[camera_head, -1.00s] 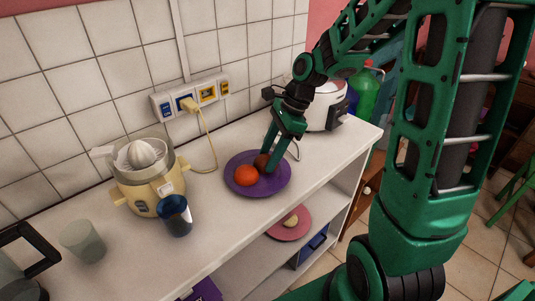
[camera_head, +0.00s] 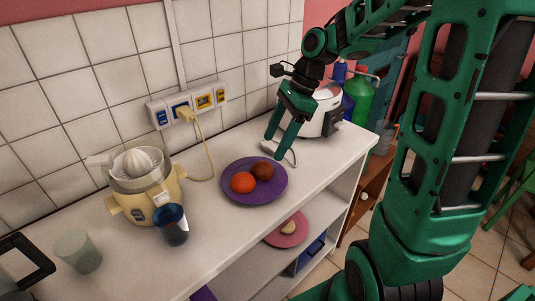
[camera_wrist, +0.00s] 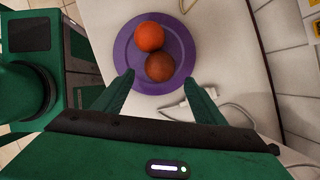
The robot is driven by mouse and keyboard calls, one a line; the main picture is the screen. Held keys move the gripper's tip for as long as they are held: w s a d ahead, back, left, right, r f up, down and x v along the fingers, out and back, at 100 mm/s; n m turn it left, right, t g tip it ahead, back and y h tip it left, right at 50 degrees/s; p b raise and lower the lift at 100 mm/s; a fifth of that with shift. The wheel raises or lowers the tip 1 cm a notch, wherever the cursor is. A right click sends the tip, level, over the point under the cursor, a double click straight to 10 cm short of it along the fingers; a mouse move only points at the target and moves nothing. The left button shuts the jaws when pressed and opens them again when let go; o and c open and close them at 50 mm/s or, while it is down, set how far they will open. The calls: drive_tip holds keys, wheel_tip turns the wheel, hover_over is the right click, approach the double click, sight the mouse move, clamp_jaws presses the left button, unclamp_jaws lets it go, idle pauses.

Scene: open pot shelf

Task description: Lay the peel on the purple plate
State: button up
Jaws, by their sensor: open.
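The purple plate (camera_head: 266,194) lies on the white counter top, and it also shows in the wrist view (camera_wrist: 180,36). On it rest a bright orange round fruit (camera_head: 242,182) and a darker brown round thing (camera_head: 263,170), side by side. The brown thing (camera_wrist: 160,67) is nearer my gripper in the wrist view. I cannot tell which thing is the peel; a pale yellowish piece (camera_head: 289,228) lies on the pink plate (camera_head: 281,238) on the shelf below. My gripper (camera_head: 273,149) is open and empty, above the counter just beyond the purple plate.
A yellow juicer (camera_head: 146,190), a dark blue cup (camera_head: 172,225) and a grey-green cup (camera_head: 78,251) stand to the left. A white appliance (camera_head: 322,110) stands behind my gripper. A white plug and cord (camera_wrist: 195,103) lie close to it. Counter between cups and plate is clear.

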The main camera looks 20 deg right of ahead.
drive_tip(key=shift+v, duration=2.35)
drive_tip(key=s+d+f+n+h, duration=0.1)
drive_tip(key=s+d+n, duration=0.2)
drive_tip(key=s, duration=0.5)
drive_tip(key=s+d+f+n+h, duration=0.2)
drive_tip(key=s+d+n, duration=0.2)
drive_tip(key=s+n, duration=0.2)
drive_tip(key=s+d+f+n+h, duration=0.1)
drive_tip(key=s+d+f+n, duration=0.1)
drive_tip(key=s, duration=0.7)
drive_tip(key=shift+s+d+f+n+g, duration=0.2)
drive_tip(key=shift+s+d+n+g, duration=0.2)
drive_tip(key=shift+d+n, duration=0.6)
drive_tip(key=shift+w+a, duration=0.1)
drive_tip(key=shift+a, duration=0.15)
drive_tip(key=shift+w+f+h, duration=0.25)
drive_tip(key=shift+w+h, duration=0.05)
drive_tip(key=shift+w, duration=0.3)
drive_tip(key=shift+c, duration=0.5)
